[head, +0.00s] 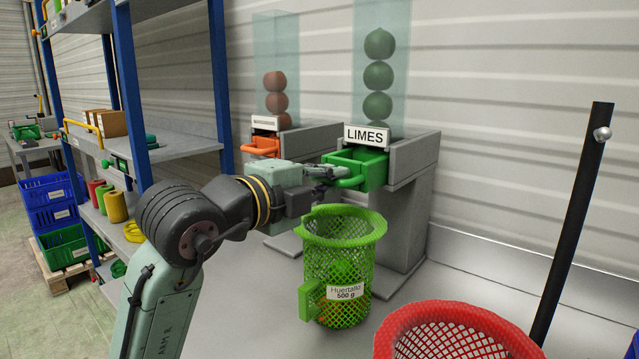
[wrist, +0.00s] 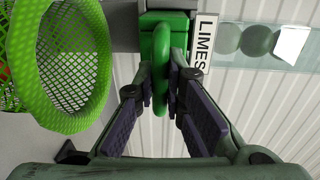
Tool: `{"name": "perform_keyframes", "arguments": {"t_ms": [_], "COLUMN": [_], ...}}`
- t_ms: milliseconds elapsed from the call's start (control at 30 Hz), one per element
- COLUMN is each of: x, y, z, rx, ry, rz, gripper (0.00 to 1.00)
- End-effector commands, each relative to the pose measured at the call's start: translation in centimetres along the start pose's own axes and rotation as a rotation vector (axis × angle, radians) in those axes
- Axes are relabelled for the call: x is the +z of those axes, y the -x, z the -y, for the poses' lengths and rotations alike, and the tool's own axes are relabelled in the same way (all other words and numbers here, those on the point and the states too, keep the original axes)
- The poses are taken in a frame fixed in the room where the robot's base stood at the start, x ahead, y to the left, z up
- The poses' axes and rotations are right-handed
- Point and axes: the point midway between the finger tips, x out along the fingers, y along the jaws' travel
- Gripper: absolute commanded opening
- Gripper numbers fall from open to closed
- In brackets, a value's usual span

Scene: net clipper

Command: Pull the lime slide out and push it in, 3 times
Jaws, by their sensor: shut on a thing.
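The green lime slide (head: 366,168) sticks out from the front of the grey dispenser under the LIMES sign (head: 367,136). Several limes (head: 378,76) are stacked in the clear tube above it. My gripper (head: 325,177) is at the slide's front handle. In the wrist view my gripper (wrist: 167,85) has its two fingers on either side of the green handle (wrist: 160,70), shut on it. The inside of the slide is mostly hidden.
A green mesh basket (head: 338,270) stands below the slide. A red basket (head: 455,330) is at front right, near a black pole (head: 575,225). An orange slide (head: 263,145) is on the dispenser to the left. A shelf rack (head: 150,150) stands at left.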

Motion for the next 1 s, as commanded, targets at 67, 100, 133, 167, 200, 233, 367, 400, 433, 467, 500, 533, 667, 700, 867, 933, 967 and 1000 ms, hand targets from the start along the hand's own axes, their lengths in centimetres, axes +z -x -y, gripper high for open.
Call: {"name": "perform_keyframes", "arguments": {"t_ms": [67,100,133,167,200,233,367,400,433,467,500,533,667,700,867,933,967,1000], "x": [0.2,0.2,0.2,0.2,0.2,0.2,0.3,0.3,0.3,0.3,0.2,0.2,0.3,0.3,0.3,0.3,0.3,0.3], "y": [-0.5,-0.8,-1.0,-1.2,-1.4,-1.6,-2.6,-2.9,-3.1,-3.3,-3.5,-3.8,-4.7,-4.9,-6.0,-6.0,-6.0,-6.0], "z": [0.3,0.3,0.3,0.3,0.4,0.4,0.5,0.5,0.5,0.5,0.5,0.5,0.6,0.7,0.8,0.7,0.7,0.7], "rx": [-0.005,-0.006,-0.006,-0.006,-0.007,-0.007,-0.006,-0.006,-0.006,-0.006,-0.006,-0.006,-0.006,-0.006,-0.007,-0.008,-0.008,-0.007], "ry": [0.002,0.002,0.001,0.001,0.001,0.001,0.001,0.001,0.001,0.001,0.001,0.000,0.000,0.001,0.000,0.000,0.000,0.000], "rz": [0.005,0.004,0.005,0.005,0.006,0.006,0.006,0.006,0.006,0.006,0.006,0.006,0.006,0.006,0.006,0.008,0.008,0.008], "gripper": [0.00,0.00,0.00,0.00,0.00,0.00,0.00,0.00,0.00,0.00,0.00,0.00,0.00,0.00,0.00,0.00,0.00,0.00]}}
